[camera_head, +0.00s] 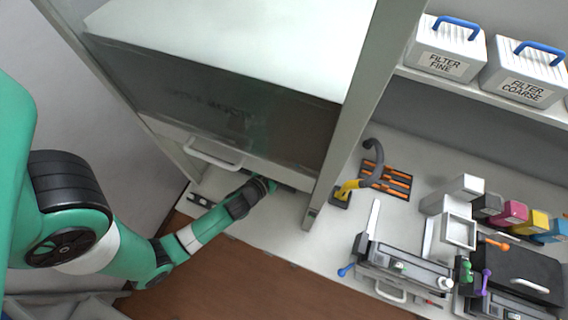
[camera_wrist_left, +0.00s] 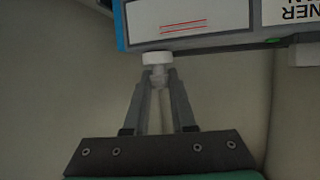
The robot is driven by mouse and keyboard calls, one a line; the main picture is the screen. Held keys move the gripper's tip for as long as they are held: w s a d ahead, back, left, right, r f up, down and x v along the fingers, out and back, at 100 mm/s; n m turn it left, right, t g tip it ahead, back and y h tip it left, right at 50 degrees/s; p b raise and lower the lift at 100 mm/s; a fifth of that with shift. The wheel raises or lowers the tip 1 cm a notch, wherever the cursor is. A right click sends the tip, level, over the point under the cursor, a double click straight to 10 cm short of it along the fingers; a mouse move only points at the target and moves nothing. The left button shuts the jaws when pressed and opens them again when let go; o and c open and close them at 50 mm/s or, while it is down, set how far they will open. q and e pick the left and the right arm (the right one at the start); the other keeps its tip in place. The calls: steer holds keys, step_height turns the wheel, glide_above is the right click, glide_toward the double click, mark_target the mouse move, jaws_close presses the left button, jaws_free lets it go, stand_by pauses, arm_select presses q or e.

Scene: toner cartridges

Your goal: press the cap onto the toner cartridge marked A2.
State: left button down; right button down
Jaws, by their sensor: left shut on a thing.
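In the left wrist view my left gripper (camera_wrist_left: 160,80) is shut on a white cap (camera_wrist_left: 157,58). The cap's flat top meets or nearly meets the edge of a blue-edged cartridge (camera_wrist_left: 222,42); I cannot tell if it is seated. No A2 mark is readable. In the head view my left arm reaches under the hood's sash, which hides the fingertips, cap and cartridge. My right gripper is not in view.
The hood's glass sash (camera_head: 215,105) with its handle (camera_head: 213,155) hangs just above my left wrist. A hood post (camera_head: 350,120) stands to the right. Further right are a clamp-like device (camera_head: 400,268), colored blocks (camera_head: 510,213) and a black case (camera_head: 525,275).

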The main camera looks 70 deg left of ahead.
arm_select(q)
steer(key=shift+f, duration=0.15)
steer(key=c, duration=0.7)
jaws_free()
steer(key=shift+o, duration=0.2)
steer(key=b+v, duration=0.3)
steer(key=v, duration=0.8)
steer(key=shift+s+d, duration=0.15)
steer(key=shift+s, duration=0.15)
